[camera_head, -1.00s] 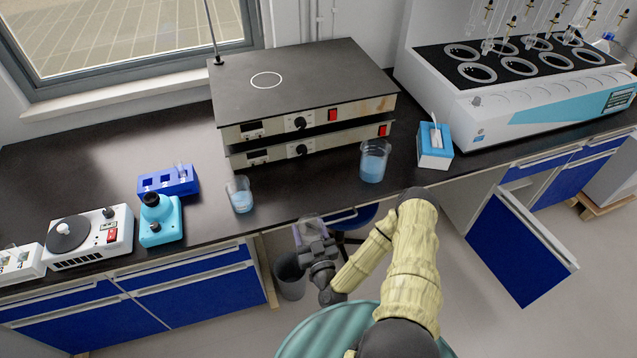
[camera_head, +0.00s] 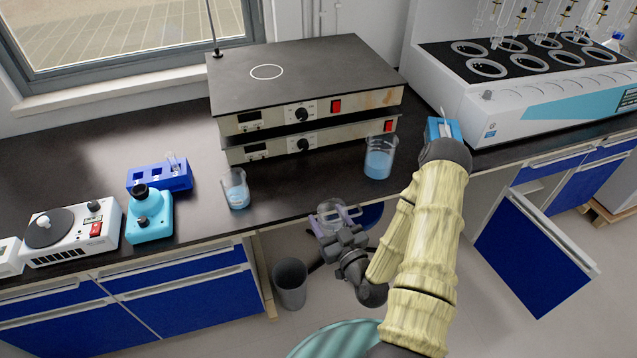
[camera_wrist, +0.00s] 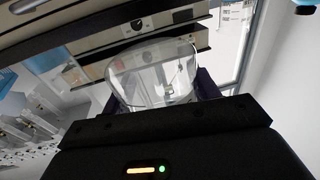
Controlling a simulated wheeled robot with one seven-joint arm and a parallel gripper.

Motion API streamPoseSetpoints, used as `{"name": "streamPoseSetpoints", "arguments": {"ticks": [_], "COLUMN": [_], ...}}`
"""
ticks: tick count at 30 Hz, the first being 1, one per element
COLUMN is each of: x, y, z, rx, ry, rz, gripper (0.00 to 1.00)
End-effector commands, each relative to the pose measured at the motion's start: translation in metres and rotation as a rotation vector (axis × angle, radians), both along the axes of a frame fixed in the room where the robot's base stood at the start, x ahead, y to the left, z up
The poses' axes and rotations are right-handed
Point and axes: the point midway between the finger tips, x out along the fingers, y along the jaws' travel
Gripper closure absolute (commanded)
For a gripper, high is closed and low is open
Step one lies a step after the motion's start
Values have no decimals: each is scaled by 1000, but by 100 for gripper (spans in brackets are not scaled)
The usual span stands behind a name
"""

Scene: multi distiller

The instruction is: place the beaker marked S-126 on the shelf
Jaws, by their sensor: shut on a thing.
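A clear glass beaker (camera_head: 330,208) is held in my gripper (camera_head: 336,222) in front of the bench edge, over the gap between the cabinets. In the wrist view the clear beaker (camera_wrist: 150,72) is close up between the dark fingers, and no liquid can be made out in it. My gripper is shut on it. No S-126 marking is readable. Two other beakers stand on the bench: a small one (camera_head: 236,194) and a larger one (camera_head: 378,164), both with blue liquid. I cannot pick out a clear shelf.
Two stacked hotplates (camera_head: 300,85) stand behind the beakers. A blue tissue box (camera_head: 442,128), partly hidden by my arm, and a white bath unit (camera_head: 500,105) stand right. A blue rack (camera_head: 160,177), teal device (camera_head: 149,215) and stirrer (camera_head: 72,235) stand left. A cabinet door (camera_head: 535,250) hangs open.

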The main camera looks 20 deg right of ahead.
Motion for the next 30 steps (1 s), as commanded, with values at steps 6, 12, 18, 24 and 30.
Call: {"name": "streamPoseSetpoints", "arguments": {"ticks": [6, 12, 18, 24, 30], "x": [1, 16, 42, 77, 118], "y": [0, 2, 7, 13, 19], "z": [0, -4, 2, 3, 2], "rx": [-1, -3, -1, 0, 0], "ry": [-1, -6, -5, -4, -4], "rz": [0, 1, 0, 0, -1], "gripper": [88, 88, 88, 88, 88]}}
